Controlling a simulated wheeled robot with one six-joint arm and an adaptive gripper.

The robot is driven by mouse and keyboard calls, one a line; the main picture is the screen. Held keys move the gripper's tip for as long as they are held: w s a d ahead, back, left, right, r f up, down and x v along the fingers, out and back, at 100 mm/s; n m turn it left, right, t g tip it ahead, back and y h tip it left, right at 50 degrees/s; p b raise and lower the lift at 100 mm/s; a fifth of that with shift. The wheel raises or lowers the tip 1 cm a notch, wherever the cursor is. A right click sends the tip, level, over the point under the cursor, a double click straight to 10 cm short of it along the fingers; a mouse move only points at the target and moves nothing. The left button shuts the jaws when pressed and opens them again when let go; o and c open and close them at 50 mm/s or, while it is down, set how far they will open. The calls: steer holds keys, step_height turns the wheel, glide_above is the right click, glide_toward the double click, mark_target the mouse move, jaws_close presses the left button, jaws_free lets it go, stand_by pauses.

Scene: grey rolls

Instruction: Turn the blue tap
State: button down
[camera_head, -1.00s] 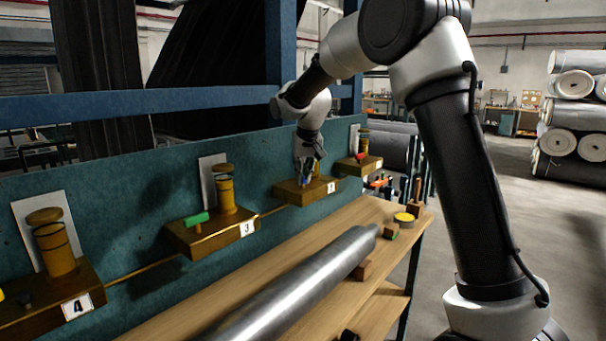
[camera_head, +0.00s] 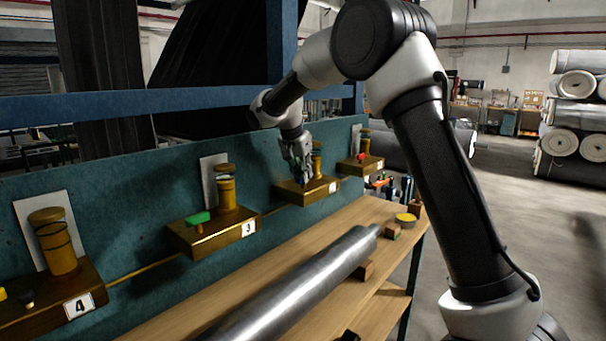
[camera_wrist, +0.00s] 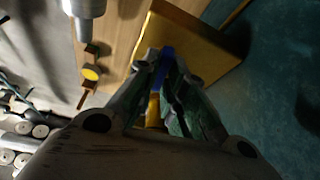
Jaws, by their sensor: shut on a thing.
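The blue tap (camera_wrist: 166,58) shows in the wrist view between my gripper's fingertips, over a brass block. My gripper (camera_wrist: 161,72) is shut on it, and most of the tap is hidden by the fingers. In the head view my gripper (camera_head: 302,178) reaches down onto the second brass block from the right (camera_head: 311,190), in front of its brass cylinder (camera_head: 317,160). The blue of the tap is hard to make out in the head view.
A green tap (camera_head: 198,218) sits on block 3 to the left, and a red tap (camera_head: 361,157) on the block to the right. A metal roll (camera_head: 300,285) lies on the wooden bench (camera_head: 170,310) below. A teal panel (camera_head: 120,215) stands behind.

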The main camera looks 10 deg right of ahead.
steer(key=shift+m, duration=0.5)
steer(key=c, duration=1.5)
jaws_free()
steer(key=v, duration=1.2)
steer(key=shift+a, duration=0.15)
steer(key=shift+w, duration=0.1)
